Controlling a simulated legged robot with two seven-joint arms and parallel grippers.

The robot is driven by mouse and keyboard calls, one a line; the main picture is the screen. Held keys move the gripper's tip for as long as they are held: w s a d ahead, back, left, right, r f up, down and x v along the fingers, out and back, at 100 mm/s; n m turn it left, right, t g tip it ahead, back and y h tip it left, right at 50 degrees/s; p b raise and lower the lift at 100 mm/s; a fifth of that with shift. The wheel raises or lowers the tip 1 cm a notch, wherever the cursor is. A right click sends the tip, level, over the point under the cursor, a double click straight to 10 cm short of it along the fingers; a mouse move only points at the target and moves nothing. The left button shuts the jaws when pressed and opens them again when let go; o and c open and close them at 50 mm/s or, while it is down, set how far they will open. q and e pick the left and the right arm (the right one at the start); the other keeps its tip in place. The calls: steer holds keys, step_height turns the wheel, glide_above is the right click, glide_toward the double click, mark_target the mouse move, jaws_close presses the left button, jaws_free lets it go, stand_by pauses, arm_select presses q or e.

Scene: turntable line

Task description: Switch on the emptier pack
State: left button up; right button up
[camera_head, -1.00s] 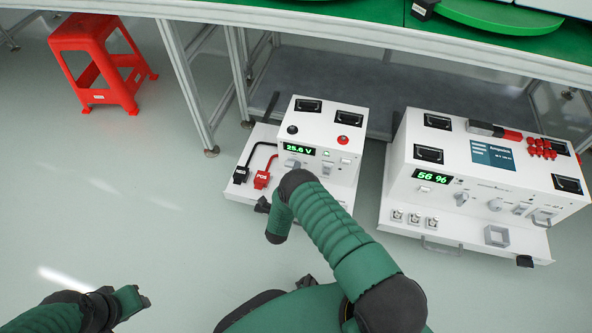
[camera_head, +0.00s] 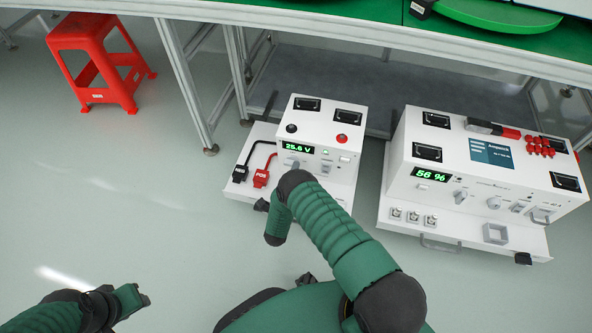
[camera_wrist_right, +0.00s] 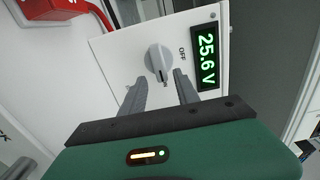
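The left pack (camera_head: 322,125) is a white box with a green 25.6 V display (camera_head: 298,148). In the right wrist view, a grey knob (camera_wrist_right: 158,62) beside an OFF label sits on the left pack's front, near the 25.6 V display (camera_wrist_right: 206,58). My right gripper (camera_wrist_right: 159,93) is open, its two fingers apart just short of the knob, nothing between them. In the head view my right arm hides most of it. My left gripper (camera_head: 138,298) is low at the left, over the floor, far from both packs.
A black plug (camera_head: 240,174) and a red plug (camera_head: 261,178) on cables lie at the left pack's left side. A red stool (camera_head: 98,62) stands at upper left. A green-topped table (camera_head: 330,12) overhangs behind the packs. The floor at left is clear.

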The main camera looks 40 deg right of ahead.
steer(key=p+v, duration=0.4)
steer(key=v, duration=1.1)
steer(key=shift+s+a, duration=0.25)
steer(key=shift+s, duration=0.05)
